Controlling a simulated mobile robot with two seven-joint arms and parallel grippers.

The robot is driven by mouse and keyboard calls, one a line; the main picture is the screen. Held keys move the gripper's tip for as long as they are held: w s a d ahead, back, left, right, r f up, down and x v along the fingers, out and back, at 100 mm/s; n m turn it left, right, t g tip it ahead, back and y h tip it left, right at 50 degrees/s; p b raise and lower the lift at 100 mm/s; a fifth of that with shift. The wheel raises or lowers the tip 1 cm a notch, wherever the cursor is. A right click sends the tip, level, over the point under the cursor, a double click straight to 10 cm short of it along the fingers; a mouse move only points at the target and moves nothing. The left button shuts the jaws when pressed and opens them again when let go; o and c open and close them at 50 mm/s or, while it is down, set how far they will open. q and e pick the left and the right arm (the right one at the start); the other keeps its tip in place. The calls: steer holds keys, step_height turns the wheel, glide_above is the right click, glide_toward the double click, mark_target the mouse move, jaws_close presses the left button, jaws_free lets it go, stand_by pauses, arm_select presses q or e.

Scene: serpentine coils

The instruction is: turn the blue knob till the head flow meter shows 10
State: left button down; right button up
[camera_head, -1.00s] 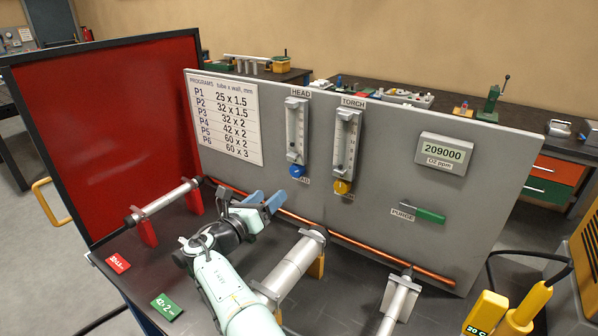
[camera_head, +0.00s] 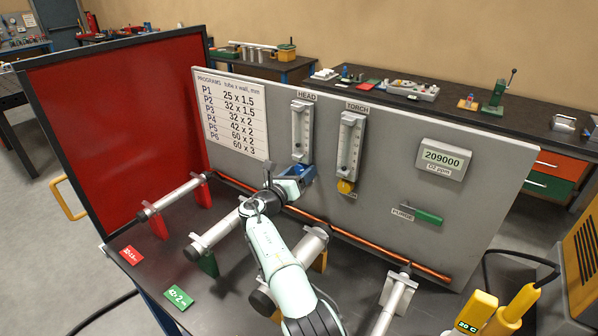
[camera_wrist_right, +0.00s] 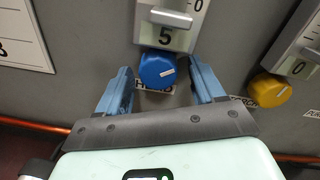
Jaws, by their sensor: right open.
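The blue knob (camera_wrist_right: 158,70) sits below the head flow meter (camera_wrist_right: 166,22) on the grey panel. In the wrist view it lies between the two blue fingers of my right gripper (camera_wrist_right: 161,85), with a gap on both sides. The gripper is open and not touching it there. In the head view my right gripper (camera_head: 294,180) reaches the panel just under the head flow meter (camera_head: 302,132), and the knob is mostly hidden by it. The meter's scale shows a 5 and a 0 in the wrist view; its reading is unclear. My left gripper is not in view.
The torch meter (camera_head: 350,143) with its yellow knob (camera_head: 345,187) is to the right. A copper pipe (camera_head: 370,247) runs along the panel's foot. Tubes on stands, including one by a green tag (camera_head: 178,297), lie before it. A green purge handle (camera_head: 428,218) is further right.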

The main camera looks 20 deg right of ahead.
steer(key=c, duration=1.1)
steer(key=shift+o, duration=0.2)
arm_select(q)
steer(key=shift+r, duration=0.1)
arm_select(e)
steer(key=shift+a+m+p, duration=0.1)
steer(key=shift+m+p, duration=0.45)
steer(key=shift+m, duration=0.55)
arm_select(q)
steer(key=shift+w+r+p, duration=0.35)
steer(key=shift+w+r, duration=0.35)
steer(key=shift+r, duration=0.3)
arm_select(e)
steer(key=shift+w+m, duration=0.1)
steer(key=shift+m, duration=2.2)
